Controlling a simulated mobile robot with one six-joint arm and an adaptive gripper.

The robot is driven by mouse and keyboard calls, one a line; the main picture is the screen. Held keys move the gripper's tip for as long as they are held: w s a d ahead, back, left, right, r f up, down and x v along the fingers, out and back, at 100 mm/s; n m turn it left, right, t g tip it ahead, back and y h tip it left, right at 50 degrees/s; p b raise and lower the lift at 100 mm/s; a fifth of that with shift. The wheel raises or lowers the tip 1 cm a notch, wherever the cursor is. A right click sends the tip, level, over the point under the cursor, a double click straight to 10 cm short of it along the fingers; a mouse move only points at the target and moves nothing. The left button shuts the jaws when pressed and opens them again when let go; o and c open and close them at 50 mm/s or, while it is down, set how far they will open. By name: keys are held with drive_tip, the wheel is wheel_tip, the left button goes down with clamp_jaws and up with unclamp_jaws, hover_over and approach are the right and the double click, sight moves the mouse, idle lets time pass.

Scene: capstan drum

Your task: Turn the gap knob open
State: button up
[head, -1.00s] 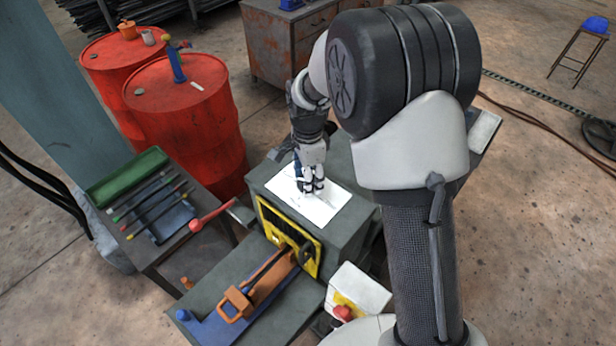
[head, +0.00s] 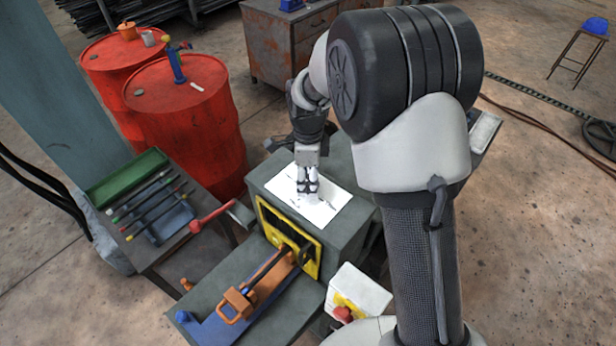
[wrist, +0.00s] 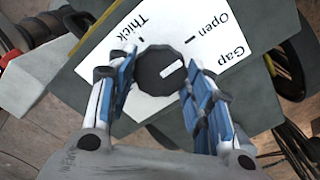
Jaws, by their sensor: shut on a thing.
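The gap knob (wrist: 153,76) is a dark round knob with a white pointer line, on a white label plate (head: 333,203) on top of the grey machine housing. In the wrist view the plate reads "Gap", "Open" and "Thick", with a short tick beside each of the last two words. The pointer line slants to the upper right, on the "Open" side. My gripper (head: 308,194) points down over the plate. In the wrist view its blue-and-white fingers stand on both sides of the knob, shut on it. In the head view my fingers hide the knob.
A yellow-framed panel (head: 312,257) and an orange-handled lever (head: 237,302) are in front of the housing. A box with a red button (head: 343,314) stands at lower right. A tool table (head: 150,259) and red drums (head: 190,120) stand to the left.

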sight(308, 182)
drive_tip(key=o, duration=1)
drive_tip(key=shift+o, duration=0.2)
wheel_tip(308, 182, up, 12)
idle(0.5)
